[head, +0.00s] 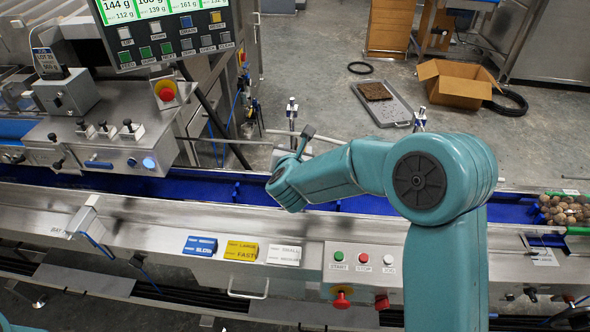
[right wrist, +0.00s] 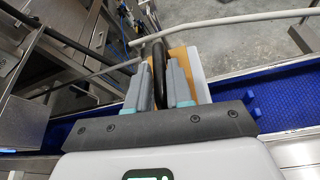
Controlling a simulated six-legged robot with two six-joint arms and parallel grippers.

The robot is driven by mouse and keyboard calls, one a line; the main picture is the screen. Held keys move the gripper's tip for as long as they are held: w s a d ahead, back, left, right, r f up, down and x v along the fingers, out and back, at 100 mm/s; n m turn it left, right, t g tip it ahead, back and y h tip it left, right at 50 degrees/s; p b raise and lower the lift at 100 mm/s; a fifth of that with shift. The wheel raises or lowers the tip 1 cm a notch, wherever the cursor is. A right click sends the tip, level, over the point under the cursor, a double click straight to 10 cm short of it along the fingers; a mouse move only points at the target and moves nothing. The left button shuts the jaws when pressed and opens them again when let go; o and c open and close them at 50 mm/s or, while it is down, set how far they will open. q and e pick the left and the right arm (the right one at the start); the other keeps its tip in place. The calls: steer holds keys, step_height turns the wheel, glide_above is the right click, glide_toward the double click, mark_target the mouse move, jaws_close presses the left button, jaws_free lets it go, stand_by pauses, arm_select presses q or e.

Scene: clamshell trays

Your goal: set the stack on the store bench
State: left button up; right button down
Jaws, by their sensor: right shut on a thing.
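My right arm crosses the blue conveyor in the head view, and its gripper end is largely hidden there by my own wrist. In the right wrist view my right gripper (right wrist: 161,84) is shut on a dark upright bar (right wrist: 158,58) that looks like a handle. A tan and white flat-sided piece (right wrist: 197,72) shows just behind the fingers; whether it joins the bar I cannot tell. No stack of clamshell trays can be made out in either view. I cannot identify the store bench for certain. My left gripper is not in view.
The blue conveyor (head: 160,187) runs across between steel rails. A control panel (head: 365,262) is on the near rail. Brown round items fill clear trays (head: 566,210) at the right. An open carton (head: 455,84) and a grey tray (head: 388,113) lie on the floor beyond.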

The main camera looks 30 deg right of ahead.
steer(key=shift+f, duration=2.85)
steer(key=shift+f, duration=0.15)
steer(key=c, duration=1)
jaws_free()
